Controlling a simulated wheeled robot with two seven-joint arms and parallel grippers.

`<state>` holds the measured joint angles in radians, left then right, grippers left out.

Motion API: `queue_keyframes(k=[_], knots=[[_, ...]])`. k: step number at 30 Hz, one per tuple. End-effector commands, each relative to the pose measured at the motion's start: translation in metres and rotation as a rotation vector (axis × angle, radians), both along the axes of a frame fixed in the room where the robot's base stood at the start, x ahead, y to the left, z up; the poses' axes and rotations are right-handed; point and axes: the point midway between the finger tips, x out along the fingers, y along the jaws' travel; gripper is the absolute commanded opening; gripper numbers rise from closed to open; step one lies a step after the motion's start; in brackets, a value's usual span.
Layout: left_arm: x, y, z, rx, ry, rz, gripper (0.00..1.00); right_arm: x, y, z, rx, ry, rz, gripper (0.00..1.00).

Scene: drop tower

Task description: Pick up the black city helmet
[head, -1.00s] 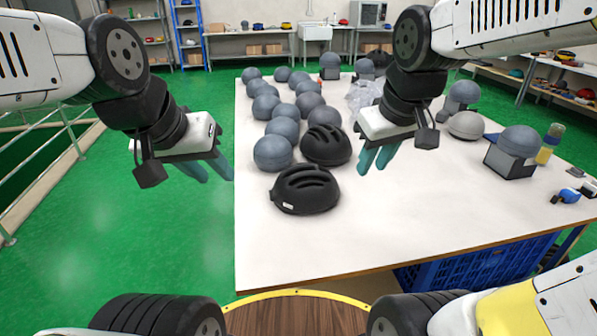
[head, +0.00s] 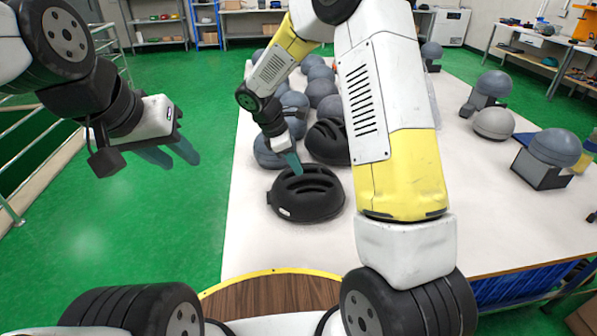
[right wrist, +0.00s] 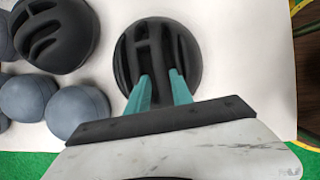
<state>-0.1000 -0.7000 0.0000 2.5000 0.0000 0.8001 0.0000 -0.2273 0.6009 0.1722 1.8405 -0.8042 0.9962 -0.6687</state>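A black vented helmet (head: 306,194) with a small white label sits on the table near its front left edge. It also shows in the right wrist view (right wrist: 157,45). A second black helmet (head: 330,140) lies just behind it, and at the upper left in the right wrist view (right wrist: 62,35). My right gripper (head: 292,162) is above the front helmet, pointing down. In the right wrist view its two teal fingers (right wrist: 160,75) are apart, overlapping the helmet's near part; contact cannot be told. My left gripper (head: 181,162) is open and empty over the green floor, left of the table.
Several grey domes (head: 321,92) stand in rows behind the helmets, partly hidden by my right arm. A pale dome (head: 494,123) and a grey dome on a stand (head: 553,150) are at the right. The white tabletop (head: 480,215) is clear at the front right.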

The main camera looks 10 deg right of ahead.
Motion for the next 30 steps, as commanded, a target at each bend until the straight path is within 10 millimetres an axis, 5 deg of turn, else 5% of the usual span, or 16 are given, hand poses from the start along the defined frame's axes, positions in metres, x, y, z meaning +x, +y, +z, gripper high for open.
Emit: queue_keyframes(k=[16, 23, 27, 30], knots=[[0.0, 0.0, 0.0, 0.0, 0.0, 0.0, 0.34, 0.007, -0.028, -0.059, 0.0, 0.002, -0.005, 0.27], [0.0, 0.0, 0.0, 0.0, 0.0, 0.0, 0.34, 0.008, -0.029, -0.062, 0.002, -0.001, -0.005, 0.27], [0.0, 0.0, 0.0, 0.0, 0.0, 0.0, 0.34, 0.008, -0.029, -0.061, 0.002, -0.001, -0.005, 0.02], [0.0, 0.0, 0.0, 0.0, 0.0, 0.0, 0.34, 0.008, -0.029, -0.061, 0.002, -0.001, -0.005, 0.0]])
